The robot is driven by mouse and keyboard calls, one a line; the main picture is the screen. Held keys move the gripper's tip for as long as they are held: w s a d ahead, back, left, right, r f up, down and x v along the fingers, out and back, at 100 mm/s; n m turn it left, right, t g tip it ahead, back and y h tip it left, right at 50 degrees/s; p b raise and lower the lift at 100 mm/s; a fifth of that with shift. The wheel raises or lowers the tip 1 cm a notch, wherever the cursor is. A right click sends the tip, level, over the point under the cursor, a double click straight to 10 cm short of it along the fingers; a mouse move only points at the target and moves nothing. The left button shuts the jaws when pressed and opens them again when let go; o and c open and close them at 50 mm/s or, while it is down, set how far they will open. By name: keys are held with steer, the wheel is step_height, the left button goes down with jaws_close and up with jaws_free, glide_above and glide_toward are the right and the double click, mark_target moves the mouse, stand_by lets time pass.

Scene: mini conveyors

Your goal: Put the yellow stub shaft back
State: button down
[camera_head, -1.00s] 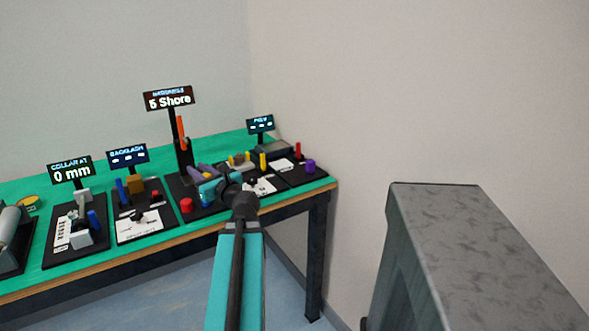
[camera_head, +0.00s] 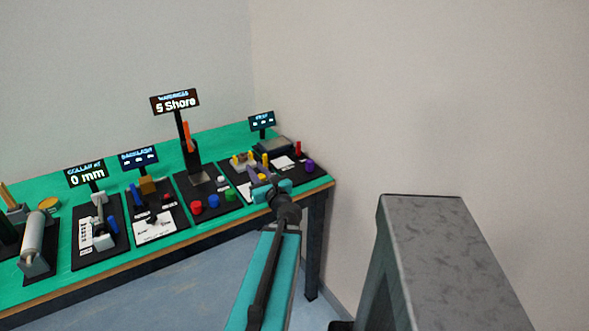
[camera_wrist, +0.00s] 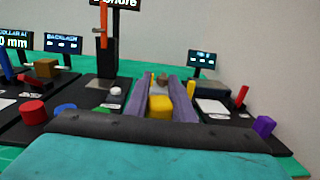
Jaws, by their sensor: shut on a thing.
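My gripper (camera_head: 260,174) is over the far-right board, its purple fingers pointing away from me. In the wrist view my gripper (camera_wrist: 160,88) is shut on a yellow stub shaft (camera_wrist: 160,106), which shows as a short yellow block between the fingers. The fingers hide its sides and part of the board behind it. Beyond them is a greyish fixture with yellow parts (camera_head: 242,160), partly hidden in the wrist view. A separate upright yellow peg (camera_wrist: 191,88) stands just right of the fingers. Whether the held shaft touches the fixture or board cannot be told.
Red (camera_head: 198,206), blue (camera_head: 213,201) and green (camera_head: 231,195) knobs stand left of my gripper. A display post (camera_head: 183,130) rises behind them. A red peg (camera_head: 298,148) and a purple knob (camera_head: 309,165) stand at right, near the table's end and wall.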

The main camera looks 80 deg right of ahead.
steer(key=s+m+g+h+p, duration=0.1)
steer(key=s+m+g+p, duration=0.1)
steer(key=s+p, duration=0.5)
steer(key=s+g, duration=0.1)
steer(key=s, duration=0.2)
steer(key=shift+a+f, duration=0.3)
steer(key=shift+a, duration=0.05)
steer(key=shift+d+b, duration=0.1)
steer(key=shift+b, duration=0.2)
